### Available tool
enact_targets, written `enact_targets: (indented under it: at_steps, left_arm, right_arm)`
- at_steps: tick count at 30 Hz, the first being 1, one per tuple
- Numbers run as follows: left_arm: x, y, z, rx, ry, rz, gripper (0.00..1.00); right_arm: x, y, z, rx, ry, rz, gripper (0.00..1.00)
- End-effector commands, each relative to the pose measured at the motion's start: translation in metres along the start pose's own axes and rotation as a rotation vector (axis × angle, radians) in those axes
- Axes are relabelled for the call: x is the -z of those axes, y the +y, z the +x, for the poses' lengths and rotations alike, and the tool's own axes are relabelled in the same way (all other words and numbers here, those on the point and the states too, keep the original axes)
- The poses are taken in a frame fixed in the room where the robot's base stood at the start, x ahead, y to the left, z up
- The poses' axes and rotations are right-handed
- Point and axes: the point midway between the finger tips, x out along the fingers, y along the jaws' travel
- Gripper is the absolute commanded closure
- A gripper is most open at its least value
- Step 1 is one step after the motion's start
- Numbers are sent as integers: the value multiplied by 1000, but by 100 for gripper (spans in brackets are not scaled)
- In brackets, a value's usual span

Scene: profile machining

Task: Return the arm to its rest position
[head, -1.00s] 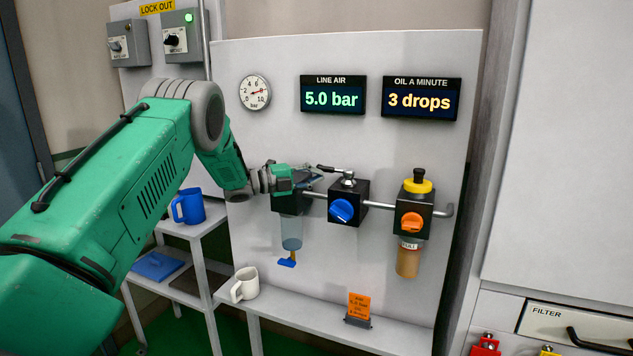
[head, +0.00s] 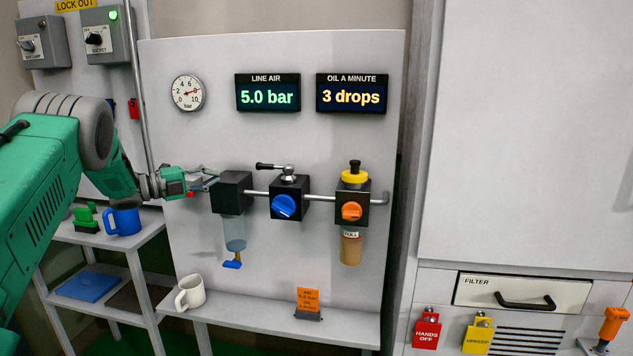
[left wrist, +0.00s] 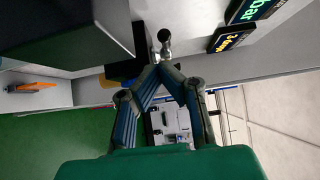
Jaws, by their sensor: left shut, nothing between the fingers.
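My left arm comes in from the left of the head view. Its left gripper (head: 206,180) is shut with nothing held, in front of the panel at the left side of the black filter block (head: 231,192); I cannot tell whether it touches the block. In the left wrist view the fingers of the left gripper (left wrist: 166,68) come together at their tips. My right gripper is not in view.
A blue-knob regulator (head: 286,205) and an orange-knob oiler (head: 352,207) sit along the pipe. A blue mug (head: 123,221) stands on the left rack.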

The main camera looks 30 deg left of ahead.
Motion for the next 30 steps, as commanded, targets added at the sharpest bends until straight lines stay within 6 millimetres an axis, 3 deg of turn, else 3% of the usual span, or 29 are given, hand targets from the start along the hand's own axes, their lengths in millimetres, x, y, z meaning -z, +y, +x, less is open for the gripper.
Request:
enact_targets:
  at_steps: [5,8,11,13,17,21,26,30]
  left_arm:
    - [2,0,2,1,-2,-7,100]
    - [10,16,16,2,-27,-80,100]
    - [30,53,45,-3,-89,-248,100]
    - [53,91,65,-21,-153,-407,100]
    - [108,171,88,-92,-295,-709,100]
    - [178,253,86,-205,-460,-982,100]
    - [264,334,54,-366,-669,-1230,100]
    - [343,388,5,-525,-873,-1389,100]
  right_arm:
    - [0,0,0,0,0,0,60]
    - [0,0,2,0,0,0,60]
    - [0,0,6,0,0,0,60]
    - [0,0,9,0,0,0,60]
    - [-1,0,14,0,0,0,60]
    - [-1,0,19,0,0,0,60]
    - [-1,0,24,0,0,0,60]
    - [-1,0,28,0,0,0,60]
